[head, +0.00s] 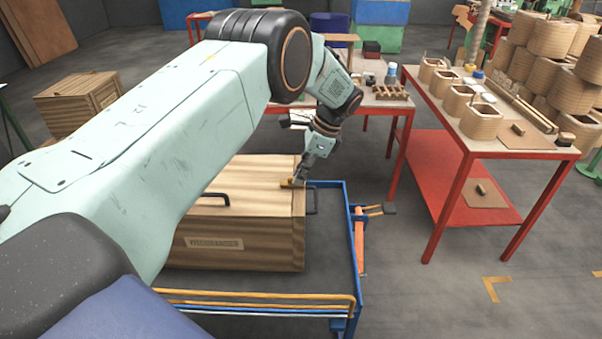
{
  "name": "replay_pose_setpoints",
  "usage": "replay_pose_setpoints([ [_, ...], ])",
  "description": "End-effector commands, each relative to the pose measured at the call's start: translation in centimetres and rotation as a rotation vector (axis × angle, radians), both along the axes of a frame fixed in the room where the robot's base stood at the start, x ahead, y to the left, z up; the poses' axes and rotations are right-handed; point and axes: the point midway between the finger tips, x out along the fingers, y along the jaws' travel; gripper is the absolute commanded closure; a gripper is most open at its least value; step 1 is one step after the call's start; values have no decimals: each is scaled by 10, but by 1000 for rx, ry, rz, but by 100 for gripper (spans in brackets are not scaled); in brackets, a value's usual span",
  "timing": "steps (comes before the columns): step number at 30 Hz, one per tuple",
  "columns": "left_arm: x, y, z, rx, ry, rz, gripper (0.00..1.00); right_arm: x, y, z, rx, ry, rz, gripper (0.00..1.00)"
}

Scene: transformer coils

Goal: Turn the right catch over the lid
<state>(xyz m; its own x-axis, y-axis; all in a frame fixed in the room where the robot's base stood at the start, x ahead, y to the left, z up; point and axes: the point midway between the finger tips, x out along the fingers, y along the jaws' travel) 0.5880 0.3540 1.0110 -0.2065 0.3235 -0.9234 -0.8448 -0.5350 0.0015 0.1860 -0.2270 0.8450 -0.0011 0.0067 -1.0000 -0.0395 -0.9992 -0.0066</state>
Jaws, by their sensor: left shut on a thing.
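A wooden box (270,243) with a label on its front stands on a cart with blue rails. Its lid (254,182) is closed on top. My left gripper (300,180) is at the lid's right edge, pointing down, shut on the small brass-coloured right catch (291,184). The catch lies at the lid's right edge, and the gripper's fingers partly cover it. A dark handle (312,199) sticks out from the box's right side. My left arm hides the left part of the box. My right gripper is not in view.
The cart's blue rail (349,225) runs close to the right of the box, with bare dark deck between. A red table (466,160) with wooden coils stands further right. Another crate (80,102) is at the back left.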

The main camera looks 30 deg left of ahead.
Motion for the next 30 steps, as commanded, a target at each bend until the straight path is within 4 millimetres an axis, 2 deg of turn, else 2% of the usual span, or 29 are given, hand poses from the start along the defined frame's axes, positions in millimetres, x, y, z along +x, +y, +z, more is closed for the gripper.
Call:
replay_pose_setpoints([
  [7, 2, 1, 4, 3, -7, 1, 100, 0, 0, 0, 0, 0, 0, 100],
  [8, 2, 1, 4, 3, -7, 1, 86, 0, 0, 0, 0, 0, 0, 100],
  [15, 1, 1, 2, 1, -4, 1, 66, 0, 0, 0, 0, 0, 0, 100],
  [25, 1, -1, 3, 0, -2, -1, 66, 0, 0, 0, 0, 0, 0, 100],
  [30, 6, -7, 23, 1, -4, -2, 66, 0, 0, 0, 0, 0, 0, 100],
])
